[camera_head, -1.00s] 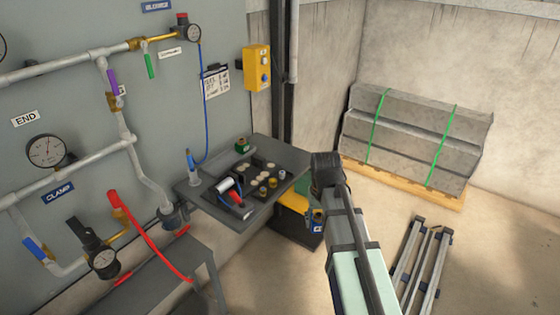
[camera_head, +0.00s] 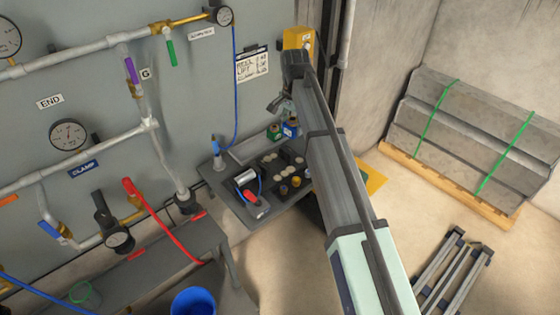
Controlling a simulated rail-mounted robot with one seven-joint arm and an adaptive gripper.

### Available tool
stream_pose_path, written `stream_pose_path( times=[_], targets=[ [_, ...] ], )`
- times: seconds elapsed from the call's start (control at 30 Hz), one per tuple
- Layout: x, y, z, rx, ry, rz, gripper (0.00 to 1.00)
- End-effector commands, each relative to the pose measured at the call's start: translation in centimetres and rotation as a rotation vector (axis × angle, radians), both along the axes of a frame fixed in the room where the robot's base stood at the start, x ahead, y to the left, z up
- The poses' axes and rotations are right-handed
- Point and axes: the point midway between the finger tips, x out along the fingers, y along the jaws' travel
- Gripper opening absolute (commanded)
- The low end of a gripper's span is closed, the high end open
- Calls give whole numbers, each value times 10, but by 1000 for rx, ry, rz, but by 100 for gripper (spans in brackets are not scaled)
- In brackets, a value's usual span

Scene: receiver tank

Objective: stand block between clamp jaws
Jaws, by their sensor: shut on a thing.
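My gripper (camera_head: 282,104) is a small dark shape at the end of my arm, seen beyond the workbench's right part. It is shut on a small blue block (camera_head: 290,128) with a pale mark, just below the fingers. The block appears roughly upright, close beside a green block (camera_head: 274,131) at the back of the dark bench (camera_head: 225,190). I cannot tell whether the blue block touches the bench or hangs above it. The contact between fingers and block is too small to make out. I cannot make out any clamp jaws; a blue CLAMP label (camera_head: 83,169) is on the wall panel.
A dark tray of several round pieces (camera_head: 280,165) and a red-and-silver tool (camera_head: 250,195) lie on the bench. A yellow box (camera_head: 297,40) and clipboard (camera_head: 252,64) hang behind. Strapped grey slabs (camera_head: 470,130) stand right. A blue bucket (camera_head: 193,302) is at bottom.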

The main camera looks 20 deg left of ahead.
Motion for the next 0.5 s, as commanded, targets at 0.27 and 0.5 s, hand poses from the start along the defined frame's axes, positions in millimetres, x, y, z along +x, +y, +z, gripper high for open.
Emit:
stream_pose_path(
  times=[0.27, 0.5],
  targets=[
    [4, 56, 27, -3, 5, -139, 4],
    [1, 59, -1, -5, 8, -159, 4]
  ],
)
